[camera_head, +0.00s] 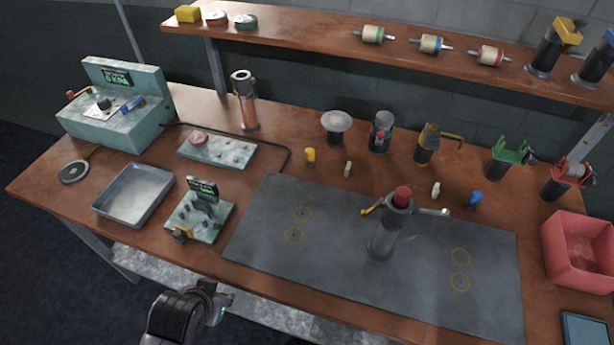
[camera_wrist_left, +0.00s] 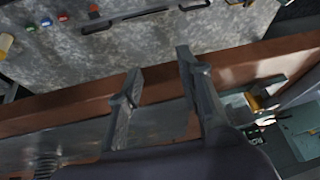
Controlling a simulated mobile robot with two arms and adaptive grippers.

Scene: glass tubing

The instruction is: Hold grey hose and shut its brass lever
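A grey upright cylinder (camera_head: 383,243) with a red top stands on the dark mat. A small brass-coloured lever (camera_head: 371,207) sticks out to its left and a silver one (camera_head: 432,211) to its right. A dark cylinder (camera_head: 424,153) with a brass lever (camera_head: 447,134) stands at the bench's back. I cannot tell which of these is the grey hose. My left gripper (camera_head: 218,304) is low in front of the bench, away from both. Its fingers (camera_wrist_left: 158,62) are apart and empty in the left wrist view. My right gripper is out of view.
A teal fixture (camera_head: 200,220) with a small display stands near the bench's front edge, beyond my left gripper. A metal tray (camera_head: 133,193) is to its left. Green-topped (camera_head: 509,158) and red-topped (camera_head: 563,183) cylinders and a red bin (camera_head: 580,252) are at the right.

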